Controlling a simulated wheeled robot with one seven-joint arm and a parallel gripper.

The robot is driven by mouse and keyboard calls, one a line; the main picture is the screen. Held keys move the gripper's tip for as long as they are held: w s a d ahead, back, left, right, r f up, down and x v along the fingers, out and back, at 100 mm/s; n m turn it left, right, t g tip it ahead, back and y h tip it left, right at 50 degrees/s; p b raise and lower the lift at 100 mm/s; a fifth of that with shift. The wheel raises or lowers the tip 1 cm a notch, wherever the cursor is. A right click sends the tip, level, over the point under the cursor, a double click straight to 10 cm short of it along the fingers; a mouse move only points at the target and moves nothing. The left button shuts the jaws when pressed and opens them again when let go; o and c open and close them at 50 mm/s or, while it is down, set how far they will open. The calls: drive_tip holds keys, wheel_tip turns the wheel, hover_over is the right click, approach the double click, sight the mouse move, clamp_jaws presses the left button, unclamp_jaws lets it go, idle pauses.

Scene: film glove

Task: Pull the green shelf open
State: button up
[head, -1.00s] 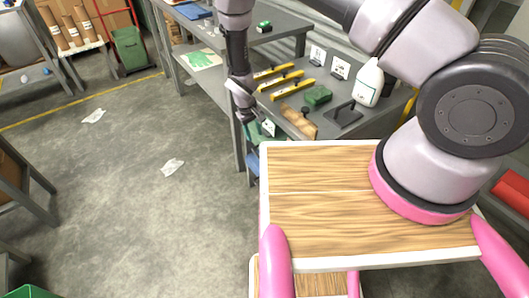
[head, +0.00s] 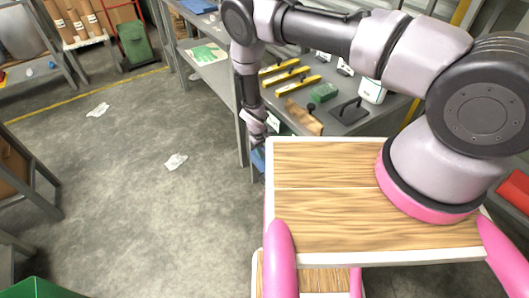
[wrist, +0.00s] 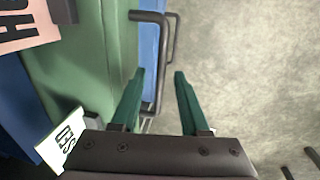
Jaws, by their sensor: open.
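In the wrist view the green shelf (wrist: 85,60) fills the left as a smooth green surface. A dark grey bar handle (wrist: 163,45) stands out on its right side. My gripper (wrist: 159,73) is open, with one dark green finger on each side of the handle's bar. The fingers look apart from the bar, though their depth against it is hard to judge. In the head view my arm (head: 252,95) reaches down at the near left end of the workbench; my gripper and the green shelf are mostly hidden there.
A blue front (wrist: 151,40) with a second handle lies beyond the green one. The workbench (head: 300,62) carries yellow levels, a green block and a bottle. Grey floor (head: 120,200) left of the bench is open, with paper scraps.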

drive_tip(key=shift+c, duration=0.3)
clamp_jaws()
idle(1.2)
